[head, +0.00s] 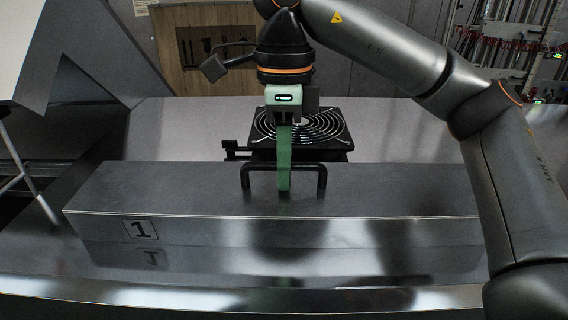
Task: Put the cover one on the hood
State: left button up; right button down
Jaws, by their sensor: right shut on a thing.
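Cover one (160,190) is a long grey metal box-shaped cover with a framed "1" on its front face. A black handle (321,178) stands on its top. My right gripper (284,186) comes down from above with its green fingers shut on the middle of the handle. The cover is level, and its front is mirrored in the shiny metal below; I cannot tell whether it touches that surface. The grey metal surface (400,125) behind it looks like the hood. My left gripper is not in view.
A black fan with a round wire guard (335,128) sits just behind the handle. A wooden crate panel (205,55) and racks stand at the back. My right arm blocks the right side.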

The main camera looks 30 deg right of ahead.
jog(key=c, duration=0.9)
grip_release()
jog(key=shift+o, duration=0.2)
notch_tip(320, 180, up, 12)
jog(key=shift+w+d, duration=0.15)
jog(key=shift+w, duration=0.05)
